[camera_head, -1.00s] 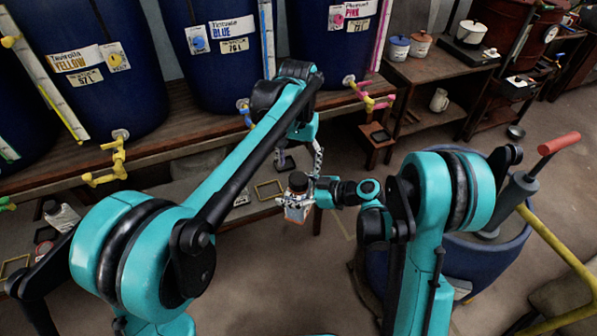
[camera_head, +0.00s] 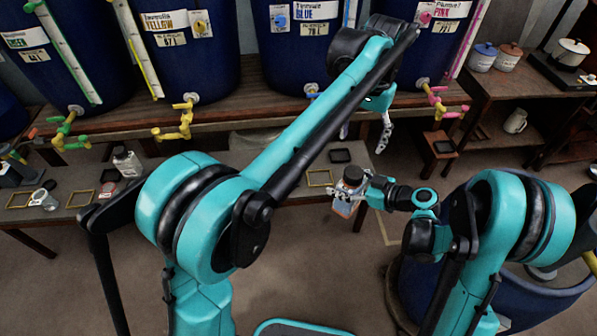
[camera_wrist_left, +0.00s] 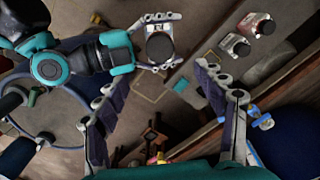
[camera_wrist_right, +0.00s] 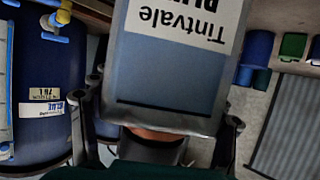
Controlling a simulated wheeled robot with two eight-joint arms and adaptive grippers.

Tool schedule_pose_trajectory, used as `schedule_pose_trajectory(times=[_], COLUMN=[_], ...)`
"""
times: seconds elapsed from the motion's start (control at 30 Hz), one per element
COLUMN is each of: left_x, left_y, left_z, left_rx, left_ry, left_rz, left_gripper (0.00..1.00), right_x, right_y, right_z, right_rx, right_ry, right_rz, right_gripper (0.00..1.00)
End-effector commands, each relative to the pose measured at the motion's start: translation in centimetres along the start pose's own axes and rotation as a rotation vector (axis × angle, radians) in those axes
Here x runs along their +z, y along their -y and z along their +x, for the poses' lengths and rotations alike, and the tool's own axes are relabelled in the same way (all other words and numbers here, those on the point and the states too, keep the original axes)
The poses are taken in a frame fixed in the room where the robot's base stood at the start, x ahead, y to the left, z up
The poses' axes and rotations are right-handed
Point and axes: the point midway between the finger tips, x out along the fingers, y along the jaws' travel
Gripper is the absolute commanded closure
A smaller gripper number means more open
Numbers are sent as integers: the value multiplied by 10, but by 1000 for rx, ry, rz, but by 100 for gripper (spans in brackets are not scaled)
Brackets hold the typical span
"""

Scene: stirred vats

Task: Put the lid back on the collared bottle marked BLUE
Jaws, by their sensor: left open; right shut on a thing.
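The bottle (camera_head: 346,203) is pale with a dark round top and stands roughly upright, held off the bench. Its label reads Tintvale and partly BLUE, upside down, in the right wrist view (camera_wrist_right: 178,65). My right gripper (camera_head: 364,195) is shut on it from the side; its fingers flank it in the right wrist view. In the left wrist view the bottle's dark disc top (camera_wrist_left: 160,46) lies beyond my fingers; I cannot tell lid from mouth there. My left gripper (camera_head: 366,132) is open and empty, above and behind the bottle. No separate loose lid is clear.
Vats with coloured taps stand behind. A blue tub (camera_head: 545,302) stands at the right. Open floor lies in front of the bench.

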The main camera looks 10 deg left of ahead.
Motion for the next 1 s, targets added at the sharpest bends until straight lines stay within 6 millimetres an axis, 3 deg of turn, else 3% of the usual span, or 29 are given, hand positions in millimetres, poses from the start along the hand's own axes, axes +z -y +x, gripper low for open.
schedule_pose_trajectory(times=[0.13,0.27,0.57,0.77,1.0], left_x=[7,26,103,159,221], left_y=[7,25,78,104,124], left_z=[-2,-5,3,26,68], left_rx=[0,0,-16,-39,-79], left_ry=[-16,-65,-248,-373,-514], left_rz=[-11,-41,-148,-218,-295], left_gripper=[30,30,30,30,30], right_x=[-1,-1,0,0,0], right_y=[0,0,0,0,0], right_z=[0,0,0,0,0], right_rx=[0,0,0,0,0], right_ry=[-1,-1,-1,-1,-1], right_rz=[0,1,0,1,0], right_gripper=[85,85,85,85,85])
